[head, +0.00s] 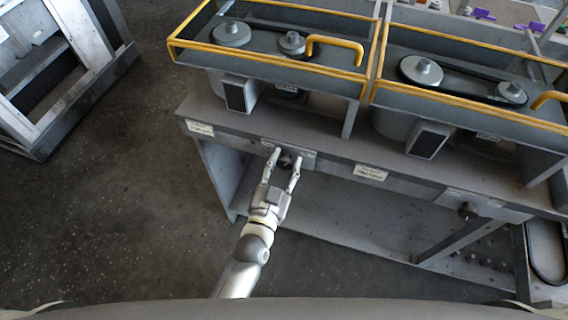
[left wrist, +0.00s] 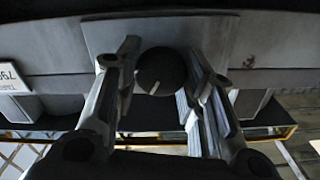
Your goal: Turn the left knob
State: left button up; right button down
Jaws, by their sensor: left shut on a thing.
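The left knob (head: 286,162) is a dark round knob on the front face of the grey blower housing bench (head: 330,160). In the left wrist view the knob (left wrist: 160,72) shows a pale pointer line slanting across its lower part. My left gripper (head: 287,155) is shut on the knob, with one finger on each side of it. The right knob (head: 467,211) is a dark knob farther right on the same front face. My right gripper is not in view.
Two yellow-railed machines with pulleys (head: 231,33) stand on the bench top. White labels (head: 370,172) are on the front face. A lower shelf (head: 350,235) lies under the bench. A metal frame (head: 60,100) stands at the far left, with bare floor (head: 130,190) between.

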pick_arm(q)
jog(key=shift+c, duration=0.6)
jog(key=n+p, duration=0.1)
jog(key=n, duration=0.1)
jog(key=shift+r+n, duration=0.1)
jog(key=shift+n, duration=0.2)
jog(key=shift+n+p, duration=0.45)
jog(key=shift+n, duration=0.95)
jog(key=shift+a, duration=0.1)
jog(key=o, duration=1)
jog(key=v, duration=1.2)
